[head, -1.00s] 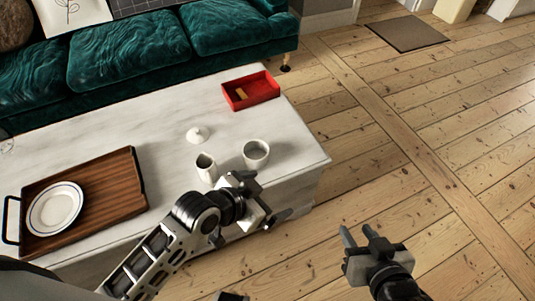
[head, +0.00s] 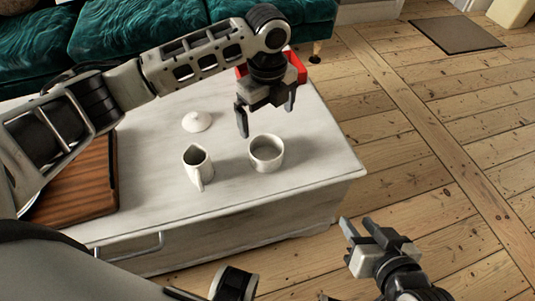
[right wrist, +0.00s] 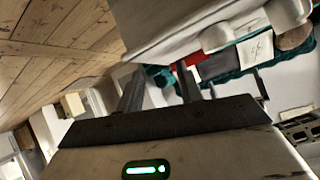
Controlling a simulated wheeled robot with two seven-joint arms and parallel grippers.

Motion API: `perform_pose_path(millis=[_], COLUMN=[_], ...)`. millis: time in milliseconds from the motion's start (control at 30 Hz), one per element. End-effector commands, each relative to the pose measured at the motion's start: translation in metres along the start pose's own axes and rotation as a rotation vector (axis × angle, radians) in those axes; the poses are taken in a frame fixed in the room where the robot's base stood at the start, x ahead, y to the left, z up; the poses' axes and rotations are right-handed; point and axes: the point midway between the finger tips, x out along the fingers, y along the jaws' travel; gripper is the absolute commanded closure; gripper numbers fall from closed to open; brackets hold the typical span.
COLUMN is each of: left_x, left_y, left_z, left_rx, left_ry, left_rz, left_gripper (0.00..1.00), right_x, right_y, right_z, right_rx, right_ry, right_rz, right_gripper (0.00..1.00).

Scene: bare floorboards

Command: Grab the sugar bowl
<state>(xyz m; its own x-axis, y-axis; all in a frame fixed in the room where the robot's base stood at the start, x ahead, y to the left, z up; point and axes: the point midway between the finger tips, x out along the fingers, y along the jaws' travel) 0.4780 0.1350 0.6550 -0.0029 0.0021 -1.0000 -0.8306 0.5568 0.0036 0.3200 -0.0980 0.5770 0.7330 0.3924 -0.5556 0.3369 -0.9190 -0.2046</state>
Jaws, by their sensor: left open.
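The white sugar bowl (head: 266,154) stands upright and open-topped on the pale table, near its right front corner. A white pointed lid (head: 197,122) lies apart from it, to the left and behind. A white creamer jug (head: 198,167) stands to the bowl's left. My left gripper (head: 266,119) is open and empty, pointing down above and slightly behind the bowl, not visibly touching it. My right gripper (head: 357,222) is open and empty over the floor, to the right of the table; its spread fingers also show in the right wrist view (right wrist: 160,82).
The pale coffee table (head: 310,170) has a drawer handle on its front. A brown wooden tray (head: 95,185) is partly hidden behind my left arm. A red box (head: 297,66) sits behind my left gripper. A green sofa (head: 170,20) stands at the back.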

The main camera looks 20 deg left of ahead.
Motion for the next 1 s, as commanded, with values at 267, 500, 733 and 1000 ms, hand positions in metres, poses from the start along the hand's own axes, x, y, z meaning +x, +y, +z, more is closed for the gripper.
perform_pose_path(millis=[267, 500, 733, 1000], left_x=[0.059, 0.073, 0.103, 0.123], left_y=[0.000, 0.000, 0.003, 0.003], left_z=[0.000, -0.001, -0.001, -0.001], left_rx=[-0.001, -0.001, -0.002, 0.000], left_ry=[0.000, 0.000, 0.000, -0.001], left_rz=[-0.001, -0.003, -0.001, -0.005], left_gripper=[0.00, 0.00, 0.00, 0.00], right_x=[-0.001, -0.003, 0.001, -0.011], right_y=[-0.006, -0.008, -0.009, -0.020], right_z=[-0.008, -0.014, -0.013, -0.030], right_rx=[-0.011, -0.013, -0.011, -0.025], right_ry=[0.089, 0.122, 0.168, 0.244], right_rz=[-0.022, -0.028, -0.037, -0.071], right_gripper=[0.64, 0.64, 0.64, 0.64])
